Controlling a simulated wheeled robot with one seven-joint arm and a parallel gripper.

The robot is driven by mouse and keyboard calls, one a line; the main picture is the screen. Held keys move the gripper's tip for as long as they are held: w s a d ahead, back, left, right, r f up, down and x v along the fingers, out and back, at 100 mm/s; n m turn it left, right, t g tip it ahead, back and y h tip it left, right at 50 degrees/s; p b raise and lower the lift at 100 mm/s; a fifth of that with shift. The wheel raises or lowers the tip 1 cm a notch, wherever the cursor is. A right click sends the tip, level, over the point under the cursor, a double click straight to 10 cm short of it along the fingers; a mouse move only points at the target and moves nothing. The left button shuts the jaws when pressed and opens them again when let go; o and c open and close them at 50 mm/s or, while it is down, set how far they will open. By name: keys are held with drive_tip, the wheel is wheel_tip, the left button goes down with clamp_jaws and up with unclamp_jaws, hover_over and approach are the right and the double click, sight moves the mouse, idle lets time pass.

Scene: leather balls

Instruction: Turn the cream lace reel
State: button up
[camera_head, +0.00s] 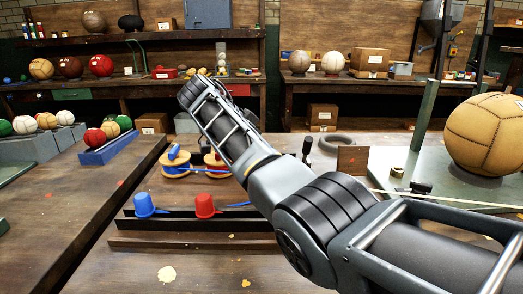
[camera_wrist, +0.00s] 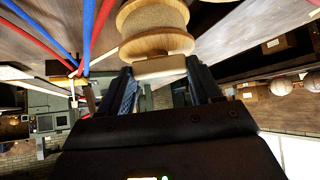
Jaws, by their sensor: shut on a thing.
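The cream lace reel (camera_wrist: 155,20) is at the top of the wrist view, with pale lace wound between wooden flanges. A light wooden block (camera_wrist: 160,68) projects from its near side. My gripper (camera_wrist: 161,72) is shut on this block, one dark finger on each side. In the head view my arm (camera_head: 275,185) reaches over the bench; the gripper itself and the cream reel cannot be made out there. A reel with a blue knob (camera_head: 177,156) and one with a red knob (camera_head: 213,160) stand on the bench near my arm.
A blue cup (camera_head: 146,205) and a red cup (camera_head: 206,206) stand at a dark rail left of my arm. Blue laces (camera_wrist: 88,35) and red laces (camera_wrist: 101,22) run beside the reel. A large tan ball (camera_head: 485,134) sits at the right.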

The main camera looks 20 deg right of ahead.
idle(0.6)
drive_tip(key=o, duration=1.1)
drive_tip(key=shift+c, duration=0.2)
drive_tip(key=shift+r, duration=0.1)
drive_tip(key=w+v, duration=0.1)
drive_tip(key=v, duration=0.6)
drive_tip(key=shift+s+a+r, duration=0.2)
drive_tip(key=shift+s+a, duration=0.05)
drive_tip(key=shift+s, duration=0.15)
